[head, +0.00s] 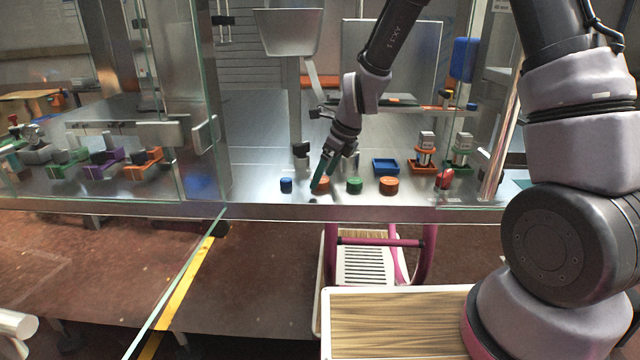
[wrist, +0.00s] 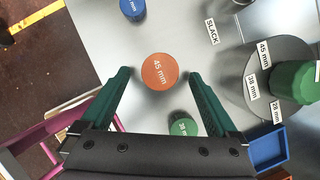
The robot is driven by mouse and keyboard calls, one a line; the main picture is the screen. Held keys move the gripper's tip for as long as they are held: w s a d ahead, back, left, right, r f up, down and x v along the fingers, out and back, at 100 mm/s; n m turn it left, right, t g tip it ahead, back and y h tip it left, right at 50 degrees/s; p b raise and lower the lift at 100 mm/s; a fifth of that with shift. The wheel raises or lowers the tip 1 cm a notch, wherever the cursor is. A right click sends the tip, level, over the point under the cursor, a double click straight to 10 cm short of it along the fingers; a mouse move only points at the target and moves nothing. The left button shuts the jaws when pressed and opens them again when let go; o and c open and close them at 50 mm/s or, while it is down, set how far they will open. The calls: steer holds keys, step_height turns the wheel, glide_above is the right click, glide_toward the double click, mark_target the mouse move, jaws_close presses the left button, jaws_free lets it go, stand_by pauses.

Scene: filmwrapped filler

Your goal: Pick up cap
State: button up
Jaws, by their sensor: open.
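An orange round cap marked 45 mm (wrist: 159,71) stands on the metal worktop, in the middle of the wrist view. My gripper (wrist: 158,73) is open, with one green finger on each side of this cap and visible gaps between. A blue cap (wrist: 132,8) lies at the top edge, and a green cap (wrist: 183,124) lies below, near the right finger. In the head view my gripper (head: 321,182) is low over the worktop and largely covers the orange cap. The blue cap (head: 286,185), green cap (head: 354,185) and another orange cap (head: 388,185) stand in a row.
A blue tray (head: 385,166) and an orange holder (head: 424,167) stand behind and right of the caps, with a red object (head: 444,179) nearby. A grey disc (wrist: 251,88) with size labels carries a green part. Glass panels (head: 195,120) stand left; the worktop's front edge is close.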

mark_target(323, 180)
steer(key=shift+w+a+f, duration=0.1)
steer(key=shift+a+f, duration=0.05)
steer(key=shift+f, duration=0.35)
steer(key=c, duration=1.4)
step_height(323, 180, up, 10)
steer(key=shift+r, duration=0.15)
steer(key=shift+r, duration=1.4)
